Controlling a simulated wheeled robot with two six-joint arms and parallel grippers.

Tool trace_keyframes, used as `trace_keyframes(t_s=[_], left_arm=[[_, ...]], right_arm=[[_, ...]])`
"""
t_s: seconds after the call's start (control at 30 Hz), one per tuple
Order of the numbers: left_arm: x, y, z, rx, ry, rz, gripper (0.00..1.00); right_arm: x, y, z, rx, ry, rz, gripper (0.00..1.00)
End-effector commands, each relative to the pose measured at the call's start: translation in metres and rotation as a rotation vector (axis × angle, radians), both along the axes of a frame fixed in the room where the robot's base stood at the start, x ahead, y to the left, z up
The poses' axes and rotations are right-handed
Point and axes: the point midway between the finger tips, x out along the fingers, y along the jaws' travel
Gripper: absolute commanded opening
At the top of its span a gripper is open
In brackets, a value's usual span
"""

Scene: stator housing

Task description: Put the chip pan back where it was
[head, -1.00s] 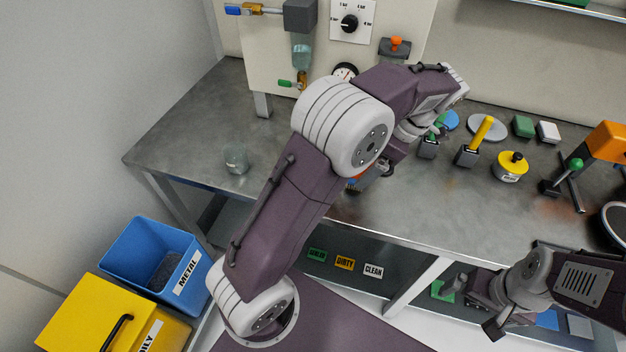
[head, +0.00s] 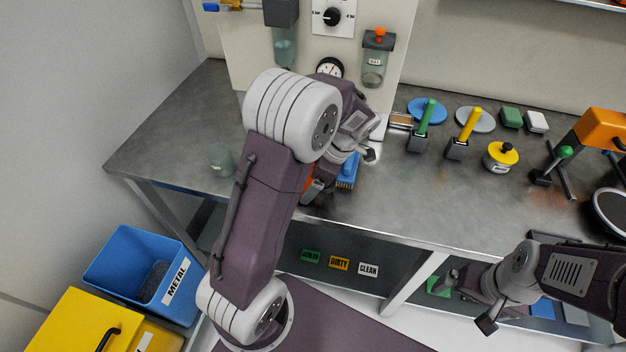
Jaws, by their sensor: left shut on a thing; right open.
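My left gripper (head: 314,190) is low over the front part of the bench, largely hidden by my own arm. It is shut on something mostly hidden. A small orange-red patch (head: 308,180) shows beside the gripper; I cannot tell whether it belongs to the chip pan. No chip pan can be clearly made out. My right gripper (head: 467,302) is open and empty, in front of the bench at lower right.
A blue brush (head: 347,173) lies just right of my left gripper. A glass cup (head: 220,161) stands on the left of the bench (head: 165,135). Green-handled (head: 424,120) and yellow-handled (head: 467,130) tools and a yellow-lidded pot (head: 501,158) stand right.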

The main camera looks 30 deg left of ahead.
Motion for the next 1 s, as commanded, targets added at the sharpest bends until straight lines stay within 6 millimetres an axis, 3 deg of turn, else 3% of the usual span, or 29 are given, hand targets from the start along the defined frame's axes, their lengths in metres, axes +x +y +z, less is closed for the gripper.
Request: trace_keyframes(t_s=[0.6, 0.63, 0.67, 0.83, 0.93, 1.0], left_arm=[[-0.001, -0.001, -0.015, -0.004, 0.003, 0.002, 0.41], [-0.001, -0.001, -0.015, -0.004, 0.004, 0.002, 0.93], [-0.002, -0.002, -0.016, -0.005, 0.005, 0.003, 1.0], [-0.002, -0.002, -0.014, -0.005, 0.005, 0.004, 1.0], [-0.002, -0.002, 0.001, -0.006, 0.006, 0.004, 1.0], [0.001, -0.007, 0.011, -0.003, 0.001, 0.002, 1.0]], right_arm=[[0.0, 0.0, -0.013, 0.0, 0.0, 0.0, 1.0], [0.0, 0.0, -0.013, 0.0, 0.0, 0.0, 1.0], [0.0, 0.0, -0.013, 0.0, 0.0, 0.0, 1.0], [0.0, 0.0, -0.011, 0.0, 0.0, 0.0, 1.0], [0.0, 0.0, 0.004, 0.0, 0.0, 0.0, 1.0], [0.0, 0.0, 0.003, 0.0, 0.0, 0.0, 1.0]])
